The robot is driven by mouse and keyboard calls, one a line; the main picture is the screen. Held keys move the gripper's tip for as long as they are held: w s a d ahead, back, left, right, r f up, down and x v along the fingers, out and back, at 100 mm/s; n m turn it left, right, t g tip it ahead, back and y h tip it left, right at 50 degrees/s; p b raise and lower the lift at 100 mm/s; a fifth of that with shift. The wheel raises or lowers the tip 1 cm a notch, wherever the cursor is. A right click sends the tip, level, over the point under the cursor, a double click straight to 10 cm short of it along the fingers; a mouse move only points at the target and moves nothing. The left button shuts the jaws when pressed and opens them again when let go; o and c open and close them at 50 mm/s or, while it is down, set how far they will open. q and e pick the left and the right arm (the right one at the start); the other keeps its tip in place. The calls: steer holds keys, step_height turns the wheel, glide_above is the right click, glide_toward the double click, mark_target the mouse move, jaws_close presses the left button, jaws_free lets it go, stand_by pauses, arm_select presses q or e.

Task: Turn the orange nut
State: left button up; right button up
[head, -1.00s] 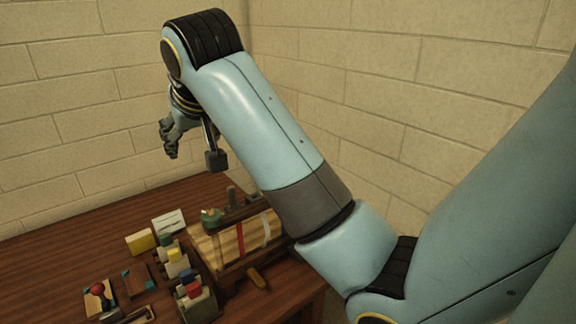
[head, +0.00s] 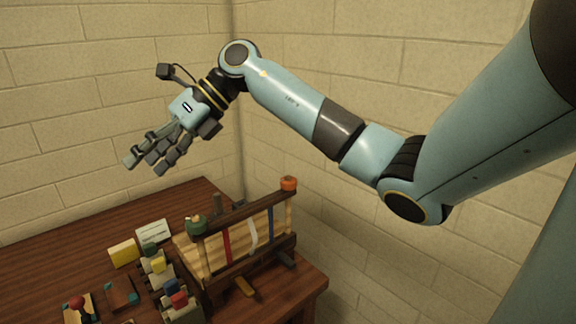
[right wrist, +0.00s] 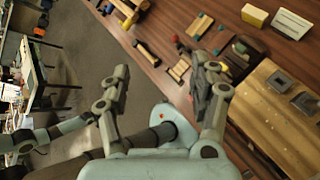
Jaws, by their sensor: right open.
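The orange nut (head: 289,183) sits on the far right end of the dark top beam (head: 250,208) of a wooden frame in the head view. A green nut (head: 196,225) sits on the beam's near left end. My right gripper (head: 147,164) is open and empty, in the air above the table's back left, well apart from the orange nut. Its spread fingers also show in the right wrist view (right wrist: 161,75), with nothing between them. I cannot make out the orange nut in that view. My left gripper is not in the head view.
Red, white and blue strips hang in the wooden frame. A yellow block (head: 123,252), a white card (head: 153,232) and a rack with coloured blocks (head: 158,265) stand left of it on the table (head: 60,245). A brick wall is close behind and right.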

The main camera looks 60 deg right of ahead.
steer(key=s+d+f+g+h, duration=0.3)
steer(key=s+d+f+h, duration=0.15)
steer(key=d, duration=0.45)
steer(key=m+g+h+b, duration=0.2)
steer(key=h+b, duration=0.1)
steer(key=h, duration=0.2)
glide_above(289, 177)
steer(key=shift+w+d+r+y, duration=0.1)
steer(key=shift+r+y, duration=0.15)
steer(key=shift+r, duration=0.2)
step_height(289, 177, down, 8)
steer(key=b, duration=0.7)
steer(key=shift+r+b, duration=0.15)
steer(key=shift+b, duration=0.15)
steer(key=shift+f+p, duration=0.35)
steer(key=shift+p, duration=0.25)
steer(key=shift+f, duration=0.5)
steer(key=c, duration=1.2)
